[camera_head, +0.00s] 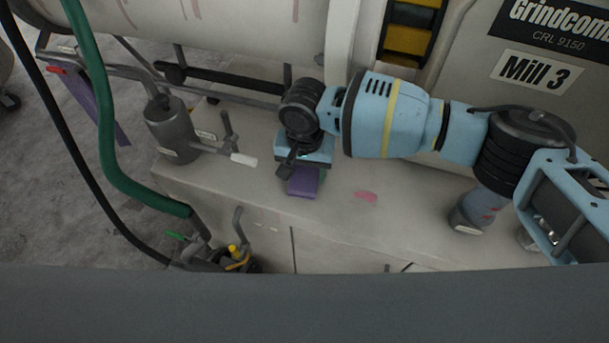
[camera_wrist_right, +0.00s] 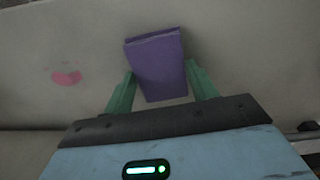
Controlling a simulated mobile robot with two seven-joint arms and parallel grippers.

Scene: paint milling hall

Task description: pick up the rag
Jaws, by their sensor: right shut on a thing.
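The rag (camera_head: 303,181) is a folded purple cloth above or on the pale cabinet top, under my right gripper (camera_head: 298,168) in the head view. In the right wrist view the rag (camera_wrist_right: 157,65) sits between the two green fingers of my right gripper (camera_wrist_right: 162,88), which is shut on it. Whether the rag still touches the surface I cannot tell. My left gripper is not in view.
A cup-like container (camera_head: 475,212) stands at the right. A green hose (camera_head: 106,130) hangs at the left. The cabinet top (camera_head: 400,215) has bare room around a pink stain.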

